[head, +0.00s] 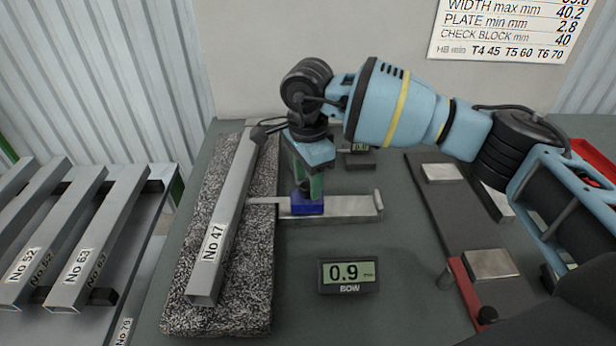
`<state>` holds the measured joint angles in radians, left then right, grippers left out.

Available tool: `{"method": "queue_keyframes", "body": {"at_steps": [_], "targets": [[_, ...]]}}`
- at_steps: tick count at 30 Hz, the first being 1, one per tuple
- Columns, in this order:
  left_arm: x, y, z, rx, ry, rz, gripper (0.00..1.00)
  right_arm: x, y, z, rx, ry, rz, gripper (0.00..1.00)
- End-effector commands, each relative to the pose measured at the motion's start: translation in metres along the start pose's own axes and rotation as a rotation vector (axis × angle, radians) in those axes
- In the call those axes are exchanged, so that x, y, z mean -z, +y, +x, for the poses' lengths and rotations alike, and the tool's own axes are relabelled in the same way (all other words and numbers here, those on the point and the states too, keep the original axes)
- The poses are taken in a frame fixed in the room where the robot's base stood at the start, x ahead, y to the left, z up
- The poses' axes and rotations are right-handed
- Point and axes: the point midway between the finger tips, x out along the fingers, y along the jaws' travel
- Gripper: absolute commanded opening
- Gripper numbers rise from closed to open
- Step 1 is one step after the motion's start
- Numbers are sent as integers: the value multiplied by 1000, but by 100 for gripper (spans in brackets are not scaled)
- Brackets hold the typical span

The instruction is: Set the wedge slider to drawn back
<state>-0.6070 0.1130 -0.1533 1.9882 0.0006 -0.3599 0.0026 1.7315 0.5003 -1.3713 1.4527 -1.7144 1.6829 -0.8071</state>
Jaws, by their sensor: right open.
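The wedge slider appears as a blue block (308,206) on a flat metal rail (350,207). A thin metal tongue (262,200) reaches left from it to the grey square bar labelled No 47 (222,225); whether it touches the bar I cannot tell. My right gripper (309,190) points down at the blue block, its green fingers open and right at the block's top. The fingers hide part of the block, and contact is not clear. My left gripper is not in view.
A display reading 0.9 (348,275) stands in front of the rail, another small display (360,158) behind. A dark strip with metal blocks (440,190) and a red piece (465,290) lie right. A rack of bars (75,240) stands left.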

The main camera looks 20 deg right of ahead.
Motion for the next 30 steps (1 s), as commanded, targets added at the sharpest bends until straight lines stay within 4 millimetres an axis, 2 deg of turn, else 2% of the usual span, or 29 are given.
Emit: {"method": "queue_keyframes", "body": {"at_steps": [10,21,30], "targets": [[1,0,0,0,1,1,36,0,0,5,0,0,0,48],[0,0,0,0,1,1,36,0,0,4,0,0,0,0],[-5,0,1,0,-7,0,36,4,-4,6,-1,0,1,0]]}}
